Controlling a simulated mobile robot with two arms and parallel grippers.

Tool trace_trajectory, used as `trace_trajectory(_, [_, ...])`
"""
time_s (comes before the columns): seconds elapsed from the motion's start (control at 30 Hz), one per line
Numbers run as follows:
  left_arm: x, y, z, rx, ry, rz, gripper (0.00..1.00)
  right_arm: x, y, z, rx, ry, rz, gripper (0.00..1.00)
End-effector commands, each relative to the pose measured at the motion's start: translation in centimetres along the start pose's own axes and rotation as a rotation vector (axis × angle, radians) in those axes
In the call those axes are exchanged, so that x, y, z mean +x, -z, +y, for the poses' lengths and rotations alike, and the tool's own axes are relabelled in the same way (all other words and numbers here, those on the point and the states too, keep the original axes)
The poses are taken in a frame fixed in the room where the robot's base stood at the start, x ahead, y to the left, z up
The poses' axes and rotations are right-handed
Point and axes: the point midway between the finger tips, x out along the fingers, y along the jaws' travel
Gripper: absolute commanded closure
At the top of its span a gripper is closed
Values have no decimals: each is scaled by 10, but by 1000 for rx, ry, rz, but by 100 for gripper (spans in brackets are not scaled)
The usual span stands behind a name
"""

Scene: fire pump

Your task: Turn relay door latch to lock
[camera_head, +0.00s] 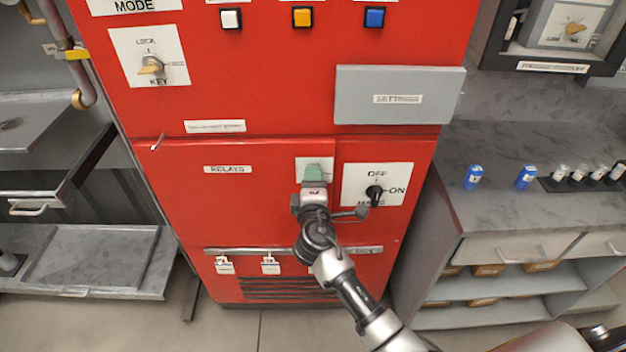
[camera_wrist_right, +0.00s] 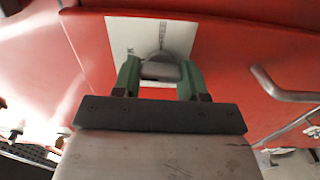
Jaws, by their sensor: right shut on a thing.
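The red relay door (camera_head: 235,185) fills the lower left of the red cabinet and bears a RELAYS label. My right gripper (camera_head: 315,175) is at the white latch plate (camera_head: 302,164) near the door's right edge. In the right wrist view its green fingers (camera_wrist_right: 160,80) stand on both sides of the grey latch knob (camera_wrist_right: 161,68) and are shut on it. The head view hides the knob behind the gripper. My left gripper does not show.
A black OFF/ON switch (camera_head: 374,192) sits close to the right of my gripper. A grey settings panel (camera_head: 400,95) juts out above. Grey counters stand on both sides, with blue items (camera_head: 473,177) on the right one.

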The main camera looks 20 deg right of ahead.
Motion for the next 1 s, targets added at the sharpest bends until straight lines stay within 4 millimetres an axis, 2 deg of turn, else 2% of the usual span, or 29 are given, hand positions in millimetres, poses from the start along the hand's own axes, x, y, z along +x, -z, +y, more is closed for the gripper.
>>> trace_trajectory(0.6, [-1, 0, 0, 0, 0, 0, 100, 0, 1, -1, -43, 0, 2, 81])
trace_trajectory(0.63, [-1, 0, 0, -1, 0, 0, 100, 0, 1, -1, -43, 1, 2, 54])
trace_trajectory(0.77, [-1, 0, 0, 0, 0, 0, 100, 0, 0, -1, -41, 0, 2, 34])
trace_trajectory(0.8, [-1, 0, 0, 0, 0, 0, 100, 0, 0, -1, -41, 0, 2, 32])
trace_trajectory(1.0, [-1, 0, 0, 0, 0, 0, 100, 0, 0, 0, -40, 0, 1, 32])
